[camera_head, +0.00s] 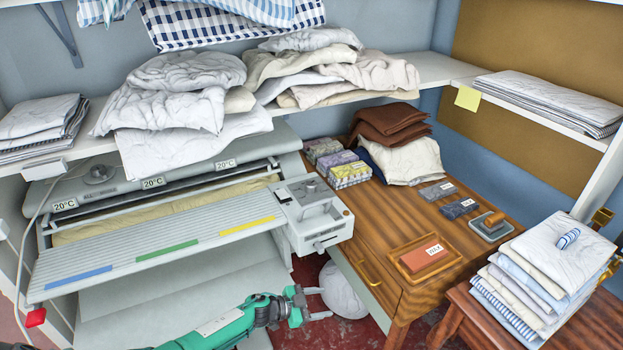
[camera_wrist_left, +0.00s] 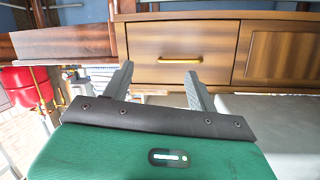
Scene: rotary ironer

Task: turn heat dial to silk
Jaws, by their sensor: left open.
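The rotary ironer (camera_head: 160,237) stands at the left, with a pale control box (camera_head: 322,228) at its right end. In the left wrist view the open fingers (camera_wrist_left: 158,75) point towards a wooden drawer front (camera_wrist_left: 178,62) with a brass handle; the control box is not seen there. My right gripper is not in view.
A wooden table (camera_head: 440,245) stands right of the ironer, holding boxes, folded cloth and a small tray (camera_head: 424,258). A white rounded bundle (camera_head: 343,290) lies beside my left gripper. Folded linen (camera_head: 550,265) is stacked at the right.

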